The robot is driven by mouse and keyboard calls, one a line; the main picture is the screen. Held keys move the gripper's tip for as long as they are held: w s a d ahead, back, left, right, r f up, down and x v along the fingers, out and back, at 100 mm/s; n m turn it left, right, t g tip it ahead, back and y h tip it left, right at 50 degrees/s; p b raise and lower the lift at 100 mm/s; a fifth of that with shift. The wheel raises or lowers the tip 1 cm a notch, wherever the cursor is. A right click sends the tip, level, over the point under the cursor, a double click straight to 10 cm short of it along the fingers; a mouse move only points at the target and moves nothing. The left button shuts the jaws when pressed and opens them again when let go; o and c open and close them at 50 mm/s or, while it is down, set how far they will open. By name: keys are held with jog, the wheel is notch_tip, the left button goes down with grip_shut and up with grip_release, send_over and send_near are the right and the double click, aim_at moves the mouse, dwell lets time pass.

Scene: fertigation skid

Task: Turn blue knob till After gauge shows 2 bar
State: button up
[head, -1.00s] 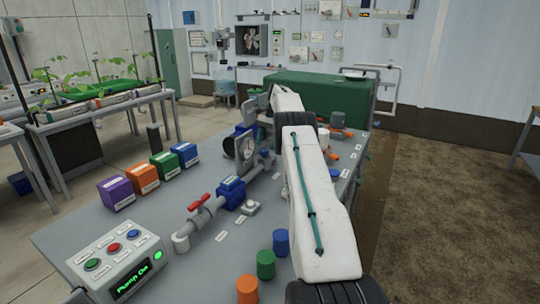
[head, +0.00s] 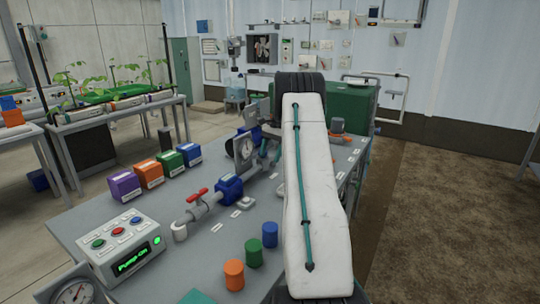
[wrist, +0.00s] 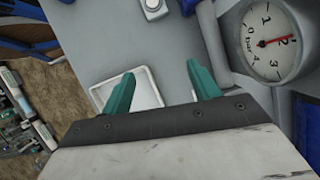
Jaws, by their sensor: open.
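My gripper (wrist: 156,92) is open and empty in the wrist view, its two teal fingers apart above the grey bench top. My arm hides it in the head view. A round white gauge (wrist: 264,43) is right of the fingers, its red needle near the 2; its name is not readable. A gauge with a white dial also stands mid-bench in the head view (head: 245,148). Blue bodies sit on the pipe line (head: 229,189) and behind that gauge. A blue part (wrist: 189,6) shows at the wrist view's top edge. I cannot tell which blue part is the knob.
A control box (head: 122,246) reads "Pump On". A red-handled valve (head: 197,195) is on the pipe. Orange, green and blue cylinders (head: 270,235) stand near my arm. Another gauge (head: 74,293) is at lower left. A white tray (wrist: 145,88) lies beyond the fingers.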

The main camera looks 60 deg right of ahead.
jog(key=shift+s+d+f, duration=0.1)
jog(key=shift+s, duration=0.05)
jog(key=w+d+f+n+t+h, duration=0.1)
jog(key=d+f+h, duration=0.1)
jog(key=h, duration=0.1)
jog(key=d+f+n+t+h, duration=0.1)
jog(key=d+f+h, duration=0.2)
jog(key=w+d+f+n+t+h, duration=0.1)
jog(key=d+f+n+h, duration=0.1)
jog(key=f+h, duration=0.1)
jog(key=shift+w+d, duration=0.2)
jog(key=shift+w, duration=0.15)
jog(key=w+d+n+t+h, duration=0.1)
jog(key=w+n+t+h, duration=0.1)
jog(key=w+t, duration=0.1)
jog(key=w+d+n+t+h, duration=0.1)
jog(key=w+n+t+h, duration=0.1)
jog(key=w+t, duration=0.1)
jog(key=w+d+r+n+t+h, duration=0.1)
jog(key=w+n+t+h, duration=0.1)
jog(key=w+t, duration=0.1)
jog(key=shift+w+n+t, duration=0.2)
jog(key=shift+n+t, duration=0.2)
jog(key=shift+t, duration=0.5)
jog(key=shift+c, duration=0.3)
